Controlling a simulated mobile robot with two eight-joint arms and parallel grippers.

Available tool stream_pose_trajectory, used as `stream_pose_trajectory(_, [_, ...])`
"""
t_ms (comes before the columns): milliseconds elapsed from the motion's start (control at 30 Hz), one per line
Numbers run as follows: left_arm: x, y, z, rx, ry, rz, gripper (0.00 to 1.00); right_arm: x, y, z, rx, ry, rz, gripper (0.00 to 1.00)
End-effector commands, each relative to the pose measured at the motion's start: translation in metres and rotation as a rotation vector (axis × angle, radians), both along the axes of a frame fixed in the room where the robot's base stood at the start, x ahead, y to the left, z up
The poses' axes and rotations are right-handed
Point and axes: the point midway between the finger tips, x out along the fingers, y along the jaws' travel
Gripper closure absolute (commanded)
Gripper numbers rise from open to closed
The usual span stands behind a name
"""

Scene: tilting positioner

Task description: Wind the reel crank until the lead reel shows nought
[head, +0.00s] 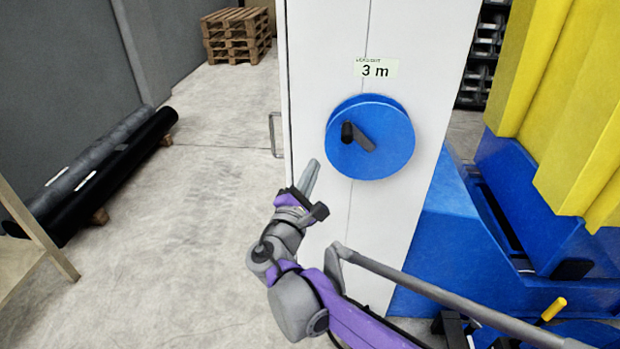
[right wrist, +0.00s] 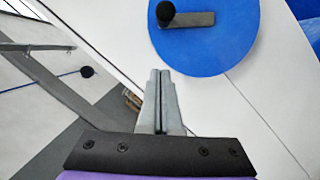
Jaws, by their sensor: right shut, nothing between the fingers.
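The blue lead reel (head: 390,160) is mounted on the front of a white cabinet (head: 330,60). Its grey crank arm (head: 364,139) points to the upper left from the hub and ends in a black knob (head: 347,132). The label (head: 376,69) above the reel reads "3 m". My right gripper (head: 313,168) is shut and empty, left of and below the reel, apart from the knob. In the right wrist view its closed fingers (right wrist: 160,76) point up toward the reel (right wrist: 215,50), with the knob (right wrist: 166,13) beyond the tips. My left gripper is not in view.
A cabinet handle (head: 275,135) sticks out at the cabinet's left edge. Blue and yellow machinery (head: 560,110) stands close on the right. Black rolls (head: 100,170) lie on the floor at left, and stacked pallets (head: 237,36) stand at the back. The floor left of the cabinet is clear.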

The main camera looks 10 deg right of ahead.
Motion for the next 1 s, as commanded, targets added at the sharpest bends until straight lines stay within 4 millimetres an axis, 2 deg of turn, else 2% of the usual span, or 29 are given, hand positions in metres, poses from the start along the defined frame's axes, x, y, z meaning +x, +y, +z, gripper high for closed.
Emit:
stream_pose_trajectory(100, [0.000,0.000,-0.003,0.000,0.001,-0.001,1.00,0.024,-0.015,0.004,-0.001,0.000,-0.004,1.00])
stream_pose_trajectory(233, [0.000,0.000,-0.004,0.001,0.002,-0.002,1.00,0.047,-0.027,0.008,0.001,0.000,-0.003,1.00])
stream_pose_trajectory(500, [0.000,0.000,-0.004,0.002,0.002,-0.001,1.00,0.036,-0.052,0.030,0.001,0.000,-0.001,1.00])
stream_pose_trajectory(1000, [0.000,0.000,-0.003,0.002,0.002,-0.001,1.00,0.034,-0.055,0.033,0.004,-0.001,0.001,1.00])
